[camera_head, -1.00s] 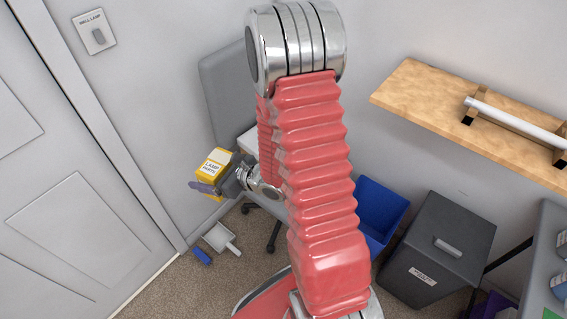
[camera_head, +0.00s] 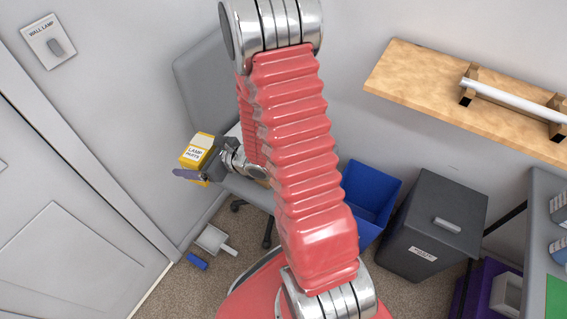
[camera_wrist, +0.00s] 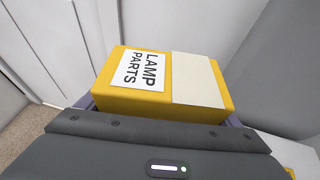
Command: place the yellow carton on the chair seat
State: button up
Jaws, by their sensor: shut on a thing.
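The yellow carton (camera_head: 199,148) has a white label reading "LAMP PARTS". My gripper (camera_head: 197,160) is shut on it and holds it up in the air, left of the grey chair. In the wrist view the carton (camera_wrist: 160,85) fills the middle, with a purple finger showing at each side (camera_wrist: 163,112). The chair seat (camera_head: 247,187) is partly hidden behind my arm and wrist. The chair's grey backrest (camera_head: 203,88) stands against the wall behind.
A blue bin (camera_head: 368,197) and a dark lidded bin (camera_head: 432,225) stand to the right. A wooden shelf (camera_head: 425,80) is on the wall. A door (camera_head: 70,240) is at left.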

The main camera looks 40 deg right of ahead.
jog(key=s+d+f, duration=0.3)
jog(key=d+f, duration=0.1)
jog(key=d, duration=0.6)
jog(key=s+d+f+m+h, duration=0.1)
jog(key=s+d+f, duration=0.2)
jog(key=d, duration=0.7)
jog(key=s+d+f+t, duration=0.1)
jog(key=s+d+f, duration=0.2)
jog(key=d+f, duration=0.4)
jog(key=d, duration=0.3)
jog(key=shift+m+h, duration=0.4)
jog(key=shift+f, duration=0.2)
notch_tip(320, 180, down, 14)
jog(key=shift+r, duration=0.1)
jog(key=shift+f, duration=2)
jog(key=shift+f, duration=0.1)
